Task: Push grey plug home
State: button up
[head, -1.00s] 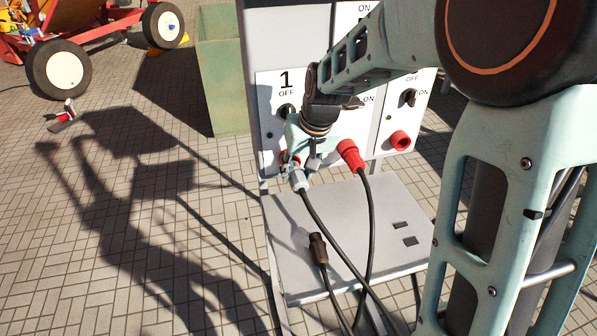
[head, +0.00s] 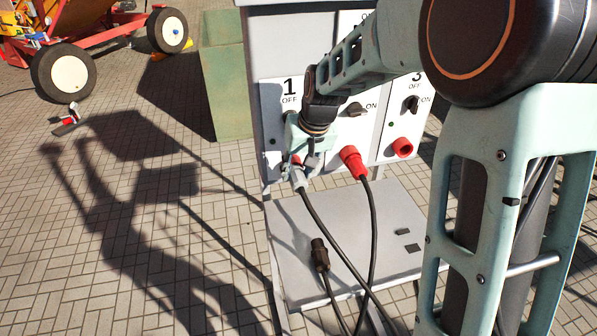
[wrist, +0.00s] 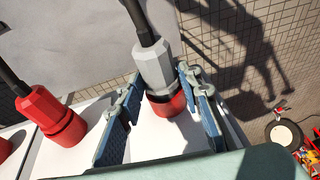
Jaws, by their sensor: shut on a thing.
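The grey plug (head: 299,178) with its black cable is at the red socket under switch 1, at the left of the panel. In the wrist view the grey plug (wrist: 155,66) is lined up with the red socket (wrist: 170,106), and a dark band shows between grey body and red rim. I cannot tell how deep it sits. My gripper (wrist: 160,88) has a blue-padded finger on each side and is shut on the grey plug. In the head view my gripper (head: 303,160) is partly hidden by my wrist.
A red plug (head: 353,162) with a cable is in the middle socket, right of my gripper. An empty red socket (head: 402,147) is under switch 3. A loose dark plug (head: 319,255) lies on the grey shelf (head: 385,212) below. A green box (head: 222,80) stands left of the panel.

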jog(key=shift+w+a, duration=0.15)
jog(key=shift+w, duration=0.35)
jog(key=o, duration=1.4)
jog(key=shift+o, duration=0.2)
jog(key=v, duration=1.2)
